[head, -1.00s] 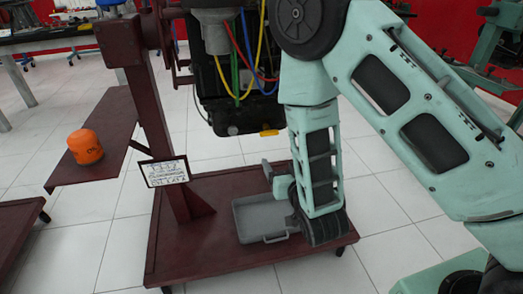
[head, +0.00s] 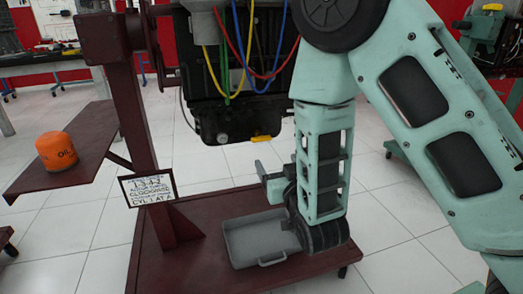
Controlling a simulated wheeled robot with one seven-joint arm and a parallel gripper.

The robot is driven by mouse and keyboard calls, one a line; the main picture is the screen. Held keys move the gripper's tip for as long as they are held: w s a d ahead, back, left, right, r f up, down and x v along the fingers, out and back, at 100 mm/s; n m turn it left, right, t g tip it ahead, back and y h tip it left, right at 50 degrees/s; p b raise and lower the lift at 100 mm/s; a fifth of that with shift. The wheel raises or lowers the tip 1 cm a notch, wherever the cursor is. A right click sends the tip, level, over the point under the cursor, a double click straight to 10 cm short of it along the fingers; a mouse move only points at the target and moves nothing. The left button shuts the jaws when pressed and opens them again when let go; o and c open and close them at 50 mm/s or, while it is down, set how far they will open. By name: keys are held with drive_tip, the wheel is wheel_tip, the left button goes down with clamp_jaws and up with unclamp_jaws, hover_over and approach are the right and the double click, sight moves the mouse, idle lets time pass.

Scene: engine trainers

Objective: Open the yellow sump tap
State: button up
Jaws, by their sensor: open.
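The yellow sump tap (head: 262,139) sticks out at the lower right of the black engine sump (head: 225,125), which hangs on the stand. My gripper (head: 264,173) is below the tap and slightly toward the camera side, apart from it. Its grey fingers point left and stand open. I see nothing between them, though the wrist hides part of the far side. My arm covers the area right of the tap.
A grey drip tray (head: 240,250) lies on the dark red stand base (head: 195,272). An orange oil filter (head: 56,151) sits on a red shelf (head: 95,125) at left. A text sign (head: 148,189) hangs on the post. Red, blue and yellow hoses (head: 240,50) loop above the sump.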

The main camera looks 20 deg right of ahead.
sight(262, 140)
drive_tip(key=w+b, duration=0.5)
drive_tip(key=w, duration=0.9)
drive_tip(key=shift+w+b, duration=0.3)
drive_tip(key=shift+w, duration=0.05)
drive_tip(key=shift+c, duration=0.3)
drive_tip(key=c, duration=0.9)
